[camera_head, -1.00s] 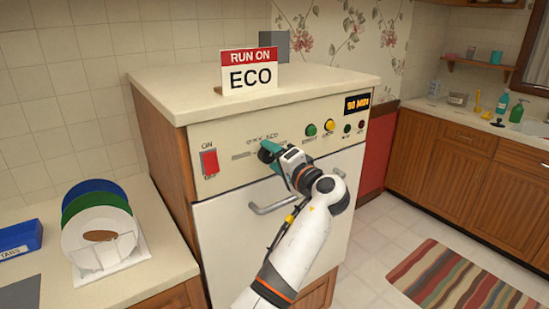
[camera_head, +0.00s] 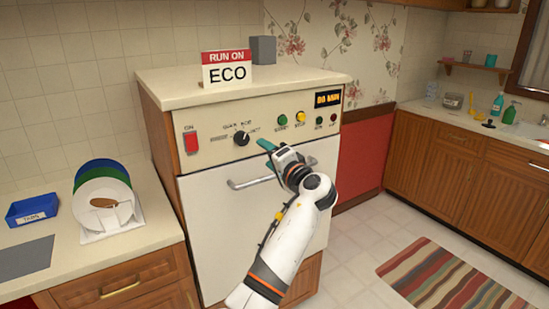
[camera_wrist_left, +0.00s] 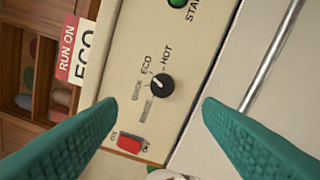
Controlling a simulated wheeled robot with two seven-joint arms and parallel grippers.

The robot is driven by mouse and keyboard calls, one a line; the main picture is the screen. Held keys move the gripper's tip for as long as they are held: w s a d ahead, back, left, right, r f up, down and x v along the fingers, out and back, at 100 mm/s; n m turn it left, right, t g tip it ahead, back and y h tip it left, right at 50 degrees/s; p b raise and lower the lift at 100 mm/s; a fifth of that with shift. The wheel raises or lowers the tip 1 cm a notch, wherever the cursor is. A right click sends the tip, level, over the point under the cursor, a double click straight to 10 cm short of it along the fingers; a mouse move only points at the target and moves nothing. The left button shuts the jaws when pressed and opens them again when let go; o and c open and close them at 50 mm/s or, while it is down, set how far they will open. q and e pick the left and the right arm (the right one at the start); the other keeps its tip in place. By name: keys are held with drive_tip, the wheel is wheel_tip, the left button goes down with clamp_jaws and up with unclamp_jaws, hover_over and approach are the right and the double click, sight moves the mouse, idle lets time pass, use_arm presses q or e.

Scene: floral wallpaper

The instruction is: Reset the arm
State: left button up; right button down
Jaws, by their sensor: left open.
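My left gripper (camera_head: 265,158) is open and empty in front of the dishwasher's panel, to the lower right of the black dial (camera_head: 242,139). The left wrist view shows its two teal fingers (camera_wrist_left: 158,103) spread wide, with the dial (camera_wrist_left: 161,86) beyond and between them, apart from both. The dial's white mark points near the ECO label. The gripper's far fingertip overlaps the panel edge in the head view; contact there cannot be told. My right gripper is not in view.
The dishwasher (camera_head: 240,205) has a handle (camera_head: 250,183), red switch (camera_head: 191,142), green button (camera_head: 282,119) and yellow button (camera_head: 300,117). A RUN ON ECO sign (camera_head: 227,71) stands on top. Plates (camera_head: 103,200) and a blue box (camera_head: 32,209) are on the left counter.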

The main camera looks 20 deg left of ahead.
use_arm(q)
wheel_tip(320, 180, down, 28)
drive_tip(key=m+h, duration=0.4)
drive_tip(key=h, duration=0.2)
drive_tip(key=s+d+f+g+h, duration=0.1)
drive_tip(key=s+f, duration=0.3)
drive_tip(key=f, duration=0.4)
drive_tip(key=s+f+g+h, duration=0.2)
drive_tip(key=s+f, duration=0.3)
drive_tip(key=f, duration=0.2)
drive_tip(key=s+d+f+g+h, duration=0.1)
drive_tip(key=s+f, duration=0.3)
drive_tip(key=f, duration=0.4)
drive_tip(key=s+f+n+g+h, duration=0.1)
drive_tip(key=s+f+g+h, duration=0.15)
drive_tip(key=s+f, duration=1.55)
drive_tip(key=s+f+n+g, duration=0.2)
drive_tip(key=s+f, duration=0.1)
drive_tip(key=s, duration=1.2)
drive_tip(key=s+a+f+n+g+h, duration=0.1)
drive_tip(key=s+f+n+g, duration=0.1)
drive_tip(key=s, duration=1.4)
drive_tip(key=shift+s+a+f, duration=0.15)
drive_tip(key=shift+a+f, duration=0.05)
drive_tip(key=shift+f, duration=0.3)
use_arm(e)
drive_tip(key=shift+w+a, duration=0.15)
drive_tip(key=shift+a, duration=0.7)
